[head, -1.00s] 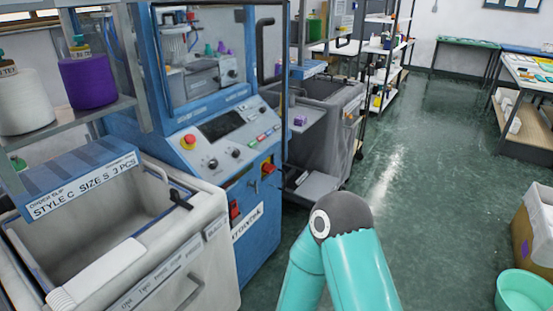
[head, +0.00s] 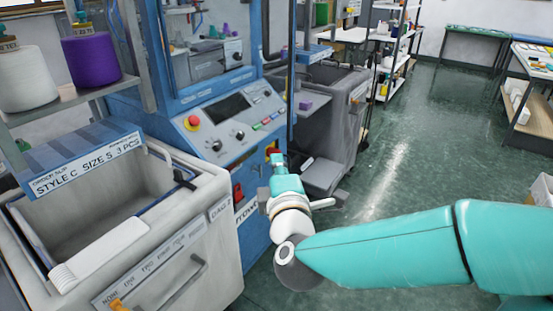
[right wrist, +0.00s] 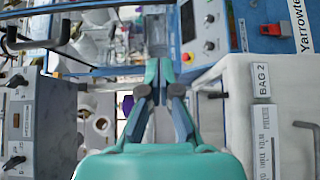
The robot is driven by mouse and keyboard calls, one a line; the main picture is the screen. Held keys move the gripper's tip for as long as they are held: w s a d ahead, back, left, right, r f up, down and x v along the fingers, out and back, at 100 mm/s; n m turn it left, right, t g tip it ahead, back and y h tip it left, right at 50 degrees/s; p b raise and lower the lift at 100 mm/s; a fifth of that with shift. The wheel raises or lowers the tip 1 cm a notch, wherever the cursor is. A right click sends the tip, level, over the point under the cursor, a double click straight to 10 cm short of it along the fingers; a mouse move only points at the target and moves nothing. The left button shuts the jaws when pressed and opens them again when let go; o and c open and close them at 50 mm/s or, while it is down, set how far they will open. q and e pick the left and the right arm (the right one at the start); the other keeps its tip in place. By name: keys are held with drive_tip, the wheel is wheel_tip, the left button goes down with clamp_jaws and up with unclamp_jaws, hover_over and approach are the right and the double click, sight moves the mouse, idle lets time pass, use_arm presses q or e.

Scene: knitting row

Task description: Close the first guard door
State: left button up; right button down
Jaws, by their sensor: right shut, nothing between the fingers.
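The blue knitting machine has a clear guard window in a blue frame (head: 172,60) above its sloped control panel (head: 228,118). To its right stands a narrow upright dark frame (head: 291,80) with a black handle, seen nearly edge-on; I cannot tell for sure whether this is the first guard door standing open. My right gripper (head: 279,160) is in front of the machine's lower right side, below the panel, and looks apart from the frame. In the right wrist view its fingers (right wrist: 158,68) are together and empty. My left gripper is not in view.
A pale bin (head: 210,190) with an order slip (head: 85,165) stands in the left foreground. Yarn cones (head: 90,60) sit on a shelf above it. A grey bin (head: 335,110) stands beyond the machine. The green floor (head: 400,170) to the right is largely open.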

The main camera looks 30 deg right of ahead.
approach(280, 128)
drive_tip(key=w+a, duration=0.1)
drive_tip(key=w, duration=0.3)
drive_tip(key=d, duration=0.1)
drive_tip(key=w+d, duration=0.1)
drive_tip(key=shift+d+p, duration=0.35)
drive_tip(key=shift+p, duration=0.05)
drive_tip(key=shift+w+d, duration=0.25)
drive_tip(key=shift+d, duration=0.2)
